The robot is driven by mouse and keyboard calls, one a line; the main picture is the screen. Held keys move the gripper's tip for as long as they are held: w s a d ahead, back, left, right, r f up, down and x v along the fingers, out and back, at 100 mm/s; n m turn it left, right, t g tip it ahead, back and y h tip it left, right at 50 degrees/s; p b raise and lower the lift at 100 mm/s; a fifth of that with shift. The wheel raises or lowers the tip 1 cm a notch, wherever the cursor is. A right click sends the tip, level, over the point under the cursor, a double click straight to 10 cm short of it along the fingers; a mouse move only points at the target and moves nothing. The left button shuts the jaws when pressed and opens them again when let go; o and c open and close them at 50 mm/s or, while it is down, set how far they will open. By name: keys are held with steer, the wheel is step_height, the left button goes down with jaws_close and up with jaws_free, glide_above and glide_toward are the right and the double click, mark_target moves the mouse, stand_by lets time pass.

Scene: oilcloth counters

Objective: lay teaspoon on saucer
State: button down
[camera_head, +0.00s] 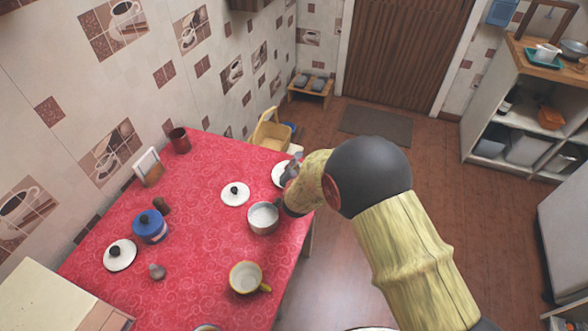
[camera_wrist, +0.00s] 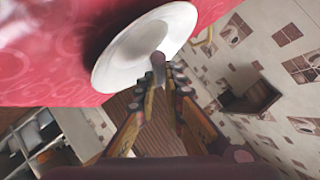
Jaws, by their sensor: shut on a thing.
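A white saucer (camera_head: 277,174) lies near the far right edge of the red tablecloth, partly hidden by my gripper. It fills the upper middle of the wrist view (camera_wrist: 115,67). My gripper (camera_wrist: 165,82) is shut on a thin dull grey-brown piece, which I take to be the teaspoon (camera_wrist: 158,62). Its visible end overlaps the saucer's rim in the wrist view. I cannot tell whether it touches the saucer. In the head view my gripper (camera_head: 291,172) is at the saucer's right side, and the teaspoon cannot be made out there.
A white pot (camera_head: 263,219) and a white lid (camera_head: 235,194) stand near the saucer. A yellow-rimmed mug (camera_head: 246,278), a blue pot (camera_head: 150,227), another lid (camera_head: 120,255) and a dark red cup (camera_head: 179,140) are farther off. The table edge (camera_head: 302,239) is close to my arm.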

steer(key=shift+f+b, duration=0.5)
steer(key=shift+f, duration=0.05)
steer(key=shift+f, duration=0.1)
steer(key=c, duration=1.9)
jaws_free()
